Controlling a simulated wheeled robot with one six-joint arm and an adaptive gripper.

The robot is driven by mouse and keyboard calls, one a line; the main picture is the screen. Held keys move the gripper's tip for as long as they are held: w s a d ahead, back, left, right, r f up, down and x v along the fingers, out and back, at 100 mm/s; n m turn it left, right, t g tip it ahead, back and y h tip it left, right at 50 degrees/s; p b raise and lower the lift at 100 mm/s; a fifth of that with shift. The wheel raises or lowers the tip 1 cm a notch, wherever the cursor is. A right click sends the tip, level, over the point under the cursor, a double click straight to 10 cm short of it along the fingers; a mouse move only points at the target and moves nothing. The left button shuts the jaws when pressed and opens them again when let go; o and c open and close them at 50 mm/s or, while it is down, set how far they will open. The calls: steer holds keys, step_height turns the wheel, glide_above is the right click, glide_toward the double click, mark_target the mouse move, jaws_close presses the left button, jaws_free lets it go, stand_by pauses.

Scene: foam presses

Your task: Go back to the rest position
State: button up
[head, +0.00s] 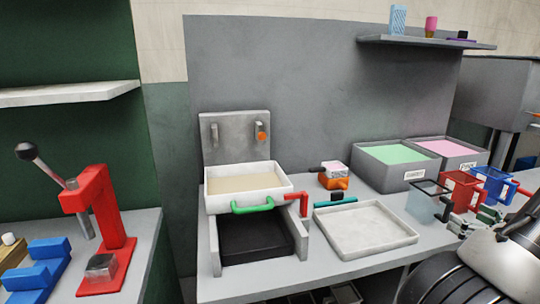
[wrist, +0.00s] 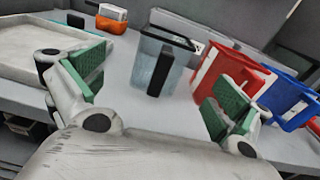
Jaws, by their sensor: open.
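My gripper (wrist: 155,97) is open and empty, its green-padded fingers spread apart in the wrist view. It also shows at the right of the head view (head: 474,222), low over the worktop. A clear container with a dark rim and handle (wrist: 176,60) stands upright beyond the fingers, roughly between them in the picture. A red container (wrist: 207,72) and a blue container (wrist: 277,92) stand to its right. In the head view my arm covers part of this group.
A white tray (head: 352,249) lies on the worktop left of my gripper. Bins of green (head: 385,178) and pink (head: 475,158) material stand behind. A foam press with a green handle (head: 252,206) is further left. A red lever press (head: 103,215) stands on another bench.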

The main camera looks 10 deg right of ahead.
steer(key=s+a+n+g+y, duration=0.3)
steer(key=s+a+n+g, duration=0.35)
steer(key=a, duration=0.25)
steer(key=s+a+n+g+y, duration=0.4)
steer(key=s+a+n+g, duration=0.15)
steer(key=a+n, duration=0.25)
steer(key=w+a+r+n+h, duration=0.1)
steer(key=a+r+n+h, duration=0.3)
steer(key=r+n, duration=0.4)
steer(key=w+a+r+n+g+h, duration=0.1)
steer(key=w+a+r+n+h, duration=0.1)
steer(key=a+r+n+h, duration=0.2)
steer(key=a+r+n, duration=0.3)
steer(key=r+n, duration=0.2)
steer(key=n, duration=0.3)
steer(key=shift+a+h, duration=0.3)
steer(key=shift+h, duration=0.1)
steer(key=shift+c, duration=0.2)
